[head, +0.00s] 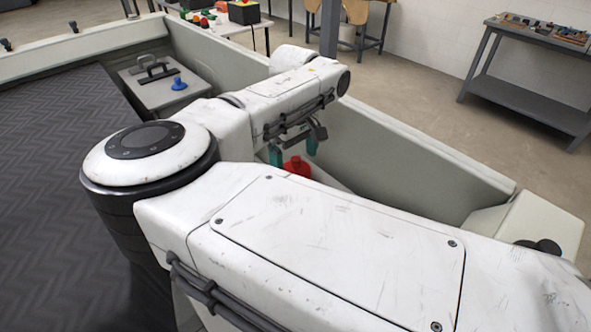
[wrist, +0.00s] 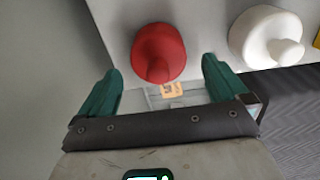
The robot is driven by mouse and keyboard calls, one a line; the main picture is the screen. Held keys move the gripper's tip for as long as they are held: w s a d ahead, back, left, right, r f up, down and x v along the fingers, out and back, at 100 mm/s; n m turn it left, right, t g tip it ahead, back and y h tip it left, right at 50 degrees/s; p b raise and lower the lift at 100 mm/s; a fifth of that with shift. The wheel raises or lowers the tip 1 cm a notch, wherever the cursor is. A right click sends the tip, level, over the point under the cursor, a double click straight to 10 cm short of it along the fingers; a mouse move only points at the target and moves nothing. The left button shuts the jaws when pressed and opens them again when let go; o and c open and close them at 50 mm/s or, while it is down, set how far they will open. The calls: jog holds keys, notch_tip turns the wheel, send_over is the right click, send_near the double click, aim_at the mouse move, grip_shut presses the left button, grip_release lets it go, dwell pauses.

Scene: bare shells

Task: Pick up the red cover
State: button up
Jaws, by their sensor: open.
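The red cover (wrist: 160,53) is a round red piece with a raised knob, standing on a pale surface in the wrist view. In the head view the red cover (head: 297,167) shows partly, just below my gripper, with my arm in front of its lower part. My gripper (wrist: 160,80) is open, its two green fingers apart, and the red cover lies just beyond the fingertips, between their lines. The green fingers also show in the head view (head: 293,148). I cannot tell the exact gap between fingers and cover.
A white cover (wrist: 266,37) of similar shape stands to the right of the red one. A blue knobbed piece (head: 179,84) and a black handle (head: 158,73) sit on a pale box farther back. A pale wall (head: 400,160) runs along the right of my gripper.

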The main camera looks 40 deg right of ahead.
aim_at(296, 169)
jog(key=shift+d+f+p, duration=0.1)
jog(key=shift+f+p, duration=0.7)
jog(key=shift+f, duration=1.85)
jog(key=shift+c, duration=0.5)
jog(key=c, duration=0.7)
